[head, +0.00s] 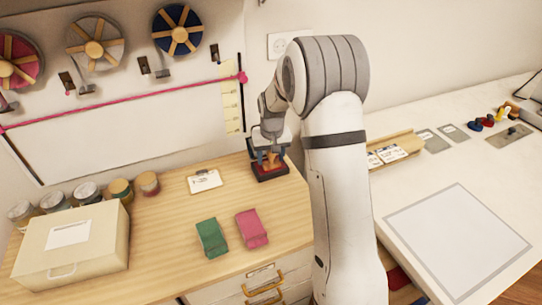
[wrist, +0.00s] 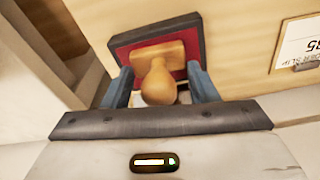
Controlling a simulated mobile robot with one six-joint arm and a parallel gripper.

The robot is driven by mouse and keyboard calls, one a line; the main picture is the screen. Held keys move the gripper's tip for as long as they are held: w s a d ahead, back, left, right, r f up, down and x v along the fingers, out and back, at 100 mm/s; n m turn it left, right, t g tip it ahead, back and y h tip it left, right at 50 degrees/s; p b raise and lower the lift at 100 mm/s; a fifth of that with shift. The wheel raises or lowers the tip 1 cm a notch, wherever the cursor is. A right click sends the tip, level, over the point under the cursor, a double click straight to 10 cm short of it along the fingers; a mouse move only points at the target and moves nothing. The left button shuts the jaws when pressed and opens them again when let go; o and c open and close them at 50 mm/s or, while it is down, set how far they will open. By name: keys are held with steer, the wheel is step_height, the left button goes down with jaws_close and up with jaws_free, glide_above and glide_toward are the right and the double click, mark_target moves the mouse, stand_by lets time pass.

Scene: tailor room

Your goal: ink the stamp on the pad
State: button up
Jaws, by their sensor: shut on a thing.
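The stamp (wrist: 160,80) has a round wooden handle and a flat wooden base. My gripper (wrist: 161,85) is shut on the stamp, with a blue-grey finger at each side of it. The ink pad (wrist: 192,28) is a red pad in a dark tray, and it lies right beneath or behind the stamp. In the head view the stamp (head: 271,160) shows over the ink pad (head: 270,174) at the back right of the wooden cabinet top. I cannot tell whether the stamp touches the pad, because its underside is hidden.
A clipboard slip (head: 204,181) lies left of the pad. Green (head: 211,238) and pink (head: 252,228) folded pieces lie in front. A cream box (head: 72,245) and several jars (head: 120,190) stand at the left. A white table with a grey mat (head: 457,245) is at the right.

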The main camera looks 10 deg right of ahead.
steer(key=shift+s+f, duration=0.3)
steer(key=shift+f, duration=0.05)
steer(key=shift+w+r+p, duration=0.15)
steer(key=shift+r+p, duration=0.3)
steer(key=shift+r, duration=0.05)
steer(key=shift+w+r+p, duration=0.15)
steer(key=shift+r+p, duration=1.45)
steer(key=shift+r, duration=1.55)
